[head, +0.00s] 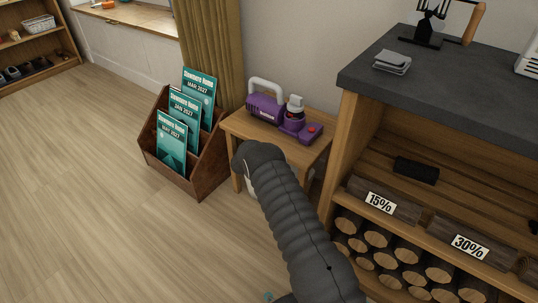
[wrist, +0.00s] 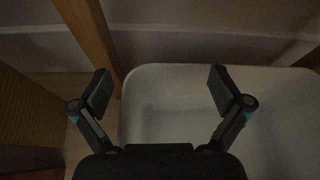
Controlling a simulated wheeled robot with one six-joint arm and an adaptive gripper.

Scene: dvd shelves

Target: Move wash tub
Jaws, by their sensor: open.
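The white wash tub (wrist: 132,110) fills the lower right of the wrist view, with its rounded left corner and far rim showing. My gripper (wrist: 160,88) is open and empty. Its left finger appears just outside the tub's left rim, and its right finger appears over the tub's inside. I cannot tell how far above the rim the fingers are. In the head view my dark arm reaches down to the front of a small wooden table (head: 236,124) and hides the gripper. Only a small pale patch shows below the table there, and I cannot tell whether it is the tub.
A purple appliance (head: 265,108) sits on the table. A magazine rack (head: 150,150) stands left of it, and a shelf unit (head: 350,120) with logs stands right. The floor (head: 80,200) at left is clear.

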